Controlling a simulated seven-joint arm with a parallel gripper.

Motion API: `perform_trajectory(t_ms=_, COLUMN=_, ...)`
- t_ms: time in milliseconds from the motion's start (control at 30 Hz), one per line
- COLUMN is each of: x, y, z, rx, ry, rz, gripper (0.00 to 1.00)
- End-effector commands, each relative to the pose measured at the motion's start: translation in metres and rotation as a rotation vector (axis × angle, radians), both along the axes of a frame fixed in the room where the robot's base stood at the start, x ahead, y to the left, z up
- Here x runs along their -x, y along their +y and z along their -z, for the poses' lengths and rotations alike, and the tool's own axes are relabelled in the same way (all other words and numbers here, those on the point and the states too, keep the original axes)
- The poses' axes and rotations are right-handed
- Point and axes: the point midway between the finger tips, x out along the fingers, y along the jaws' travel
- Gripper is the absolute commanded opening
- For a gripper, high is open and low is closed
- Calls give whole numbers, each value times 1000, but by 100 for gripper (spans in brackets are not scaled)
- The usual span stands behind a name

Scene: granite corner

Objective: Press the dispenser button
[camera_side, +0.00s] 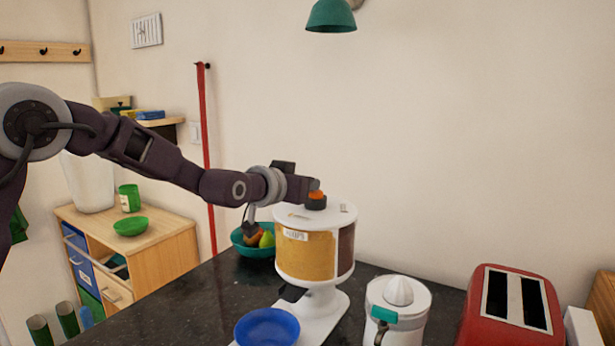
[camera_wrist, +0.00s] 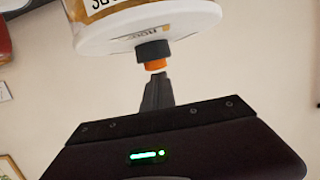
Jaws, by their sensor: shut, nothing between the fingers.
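The dispenser (camera_side: 306,255) is a white-topped drum with yellow and dark brown sections, on a white stand on the dark counter. Its button is an orange cap (camera_side: 316,194) in a black collar on the lid. In the wrist view the dispenser hangs upside down at the top, with the orange button (camera_wrist: 155,65) pointing down. My gripper (camera_wrist: 158,76) is shut and empty, its fingertips right at the button's orange face. I cannot tell whether they touch it. In the side view my gripper (camera_side: 311,184) is level above the lid, and its fingertips partly overlap the button.
A blue bowl (camera_side: 267,329) sits at the dispenser's foot. A teal bowl of fruit (camera_side: 247,248) stands behind it to the left. A white juicer (camera_side: 398,310) and a red toaster (camera_side: 480,325) stand to the right. The wall above the counter is clear, with a green lamp (camera_side: 331,17) high up.

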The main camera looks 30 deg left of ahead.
Motion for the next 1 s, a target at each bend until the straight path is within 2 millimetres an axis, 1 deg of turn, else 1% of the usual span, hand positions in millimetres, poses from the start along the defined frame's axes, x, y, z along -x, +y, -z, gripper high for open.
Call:
perform_trajectory(t_ms=233, x=0, y=0, z=1, rx=0, ry=0, rz=0, gripper=0)
perform_trajectory(t_ms=467, x=0, y=0, z=23, rx=-2, ry=5, rz=0, gripper=0)
perform_trajectory(t_ms=733, x=1, y=0, z=29, rx=-3, ry=17, rz=1, gripper=0)
perform_trajectory(t_ms=800, x=1, y=0, z=26, rx=-3, ry=16, rz=1, gripper=0)
perform_trajectory(t_ms=867, x=1, y=0, z=19, rx=-3, ry=11, rz=1, gripper=0)
perform_trajectory(t_ms=967, x=1, y=0, z=-2, rx=-1, ry=0, rz=1, gripper=0)
perform_trajectory(t_ms=1000, x=0, y=-1, z=-13, rx=1, ry=-7, rz=1, gripper=0)
